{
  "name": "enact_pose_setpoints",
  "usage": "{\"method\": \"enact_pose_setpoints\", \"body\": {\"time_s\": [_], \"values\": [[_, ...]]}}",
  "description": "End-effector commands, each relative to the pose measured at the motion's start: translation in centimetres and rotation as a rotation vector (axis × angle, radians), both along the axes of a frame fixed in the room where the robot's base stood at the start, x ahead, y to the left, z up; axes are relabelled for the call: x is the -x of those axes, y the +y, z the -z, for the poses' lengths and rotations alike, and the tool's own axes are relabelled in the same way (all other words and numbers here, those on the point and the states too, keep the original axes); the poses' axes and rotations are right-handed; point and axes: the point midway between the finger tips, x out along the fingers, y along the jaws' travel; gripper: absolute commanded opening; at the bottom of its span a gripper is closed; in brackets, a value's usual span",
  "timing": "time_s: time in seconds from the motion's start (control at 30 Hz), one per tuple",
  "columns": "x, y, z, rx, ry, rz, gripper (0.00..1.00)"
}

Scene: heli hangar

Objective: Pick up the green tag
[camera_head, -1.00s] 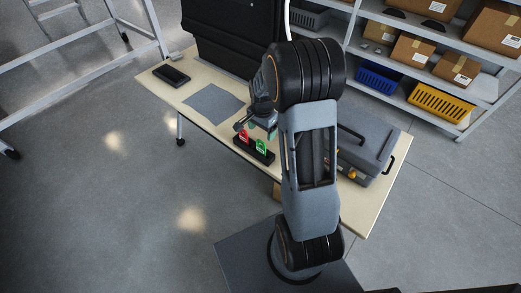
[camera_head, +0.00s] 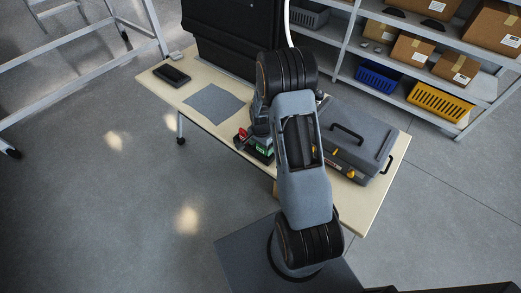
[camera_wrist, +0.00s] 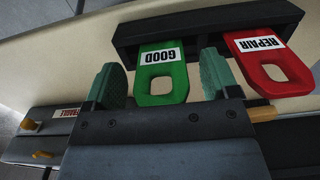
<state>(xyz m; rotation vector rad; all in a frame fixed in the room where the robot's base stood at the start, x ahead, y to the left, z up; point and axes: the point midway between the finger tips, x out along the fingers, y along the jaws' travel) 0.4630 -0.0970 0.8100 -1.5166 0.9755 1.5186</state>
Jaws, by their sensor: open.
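The green tag (camera_wrist: 161,78) stands in the black holder (camera_wrist: 200,25) and carries a white label reading GOOD. It also shows in the head view (camera_head: 264,151), partly hidden by my arm. A red tag (camera_wrist: 268,66) labelled REPAIR is in the same holder, and it shows in the head view (camera_head: 242,134) too. My gripper (camera_wrist: 161,84) is open, with one green finger pad on each side of the green tag. A gap shows between the tag and each pad. The right pad lies between the green and red tags.
A grey toolbox (camera_head: 350,142) with yellow latches stands on the table right of my arm. A grey mat (camera_head: 214,104) and a dark tablet-like item (camera_head: 171,75) lie at the table's left. A shelf (camera_head: 400,90) with boxes and bins stands behind.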

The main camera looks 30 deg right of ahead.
Motion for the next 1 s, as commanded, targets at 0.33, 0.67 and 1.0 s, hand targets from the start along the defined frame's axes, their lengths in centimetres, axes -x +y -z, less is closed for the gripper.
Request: {"method": "enact_pose_setpoints", "body": {"time_s": [0.33, 0.67, 1.0], "values": [[-0.03, -0.02, -0.03, 0.000, -0.001, 0.000, 0.66], [-0.03, -0.02, -0.04, 0.000, -0.001, 0.000, 0.34], [-0.06, -0.03, -0.15, 0.000, -0.002, 0.000, 0.27]]}}
